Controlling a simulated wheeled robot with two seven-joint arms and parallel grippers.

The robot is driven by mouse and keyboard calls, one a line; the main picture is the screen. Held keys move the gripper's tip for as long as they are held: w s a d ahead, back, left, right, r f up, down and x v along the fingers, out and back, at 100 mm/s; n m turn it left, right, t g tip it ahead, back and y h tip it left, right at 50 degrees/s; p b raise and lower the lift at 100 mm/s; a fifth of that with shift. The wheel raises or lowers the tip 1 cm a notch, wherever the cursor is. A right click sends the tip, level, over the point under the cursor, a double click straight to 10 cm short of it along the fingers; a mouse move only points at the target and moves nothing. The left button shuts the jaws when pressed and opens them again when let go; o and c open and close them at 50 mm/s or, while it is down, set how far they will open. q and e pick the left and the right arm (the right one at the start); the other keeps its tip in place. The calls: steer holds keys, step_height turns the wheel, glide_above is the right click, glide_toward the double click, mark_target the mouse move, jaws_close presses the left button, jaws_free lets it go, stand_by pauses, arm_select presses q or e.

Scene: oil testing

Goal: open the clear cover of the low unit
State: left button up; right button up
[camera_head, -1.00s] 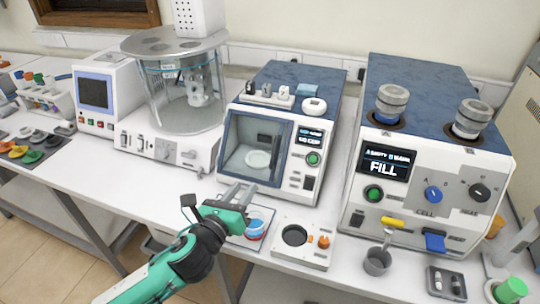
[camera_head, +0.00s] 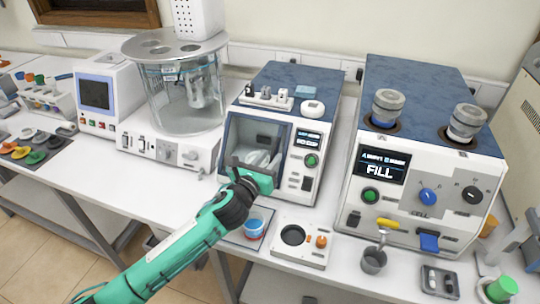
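The low unit (camera_head: 314,140) is a white and blue box in the middle of the bench, with a square clear cover (camera_head: 236,137) in a blue frame on its front. Whether the cover is fully closed cannot be told. My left gripper (camera_head: 259,158) is at the lower part of the cover, its grey fingers pointing toward it. The fingers overlap the cover in the picture. Contact with it and the gap between the fingers cannot be made out. The fingers largely hide the pale dish seen behind the cover. My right gripper is not in view.
A taller unit (camera_head: 428,162) stands to the right, and a glass cylinder apparatus (camera_head: 185,95) to the left. In front are a blue and red cup (camera_head: 254,228), a small white unit with a round well (camera_head: 300,245) and a metal cup (camera_head: 373,260).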

arm_select(q)
steer(key=shift+w+d, duration=0.2)
steer(key=shift+w, duration=0.2)
jaws_close()
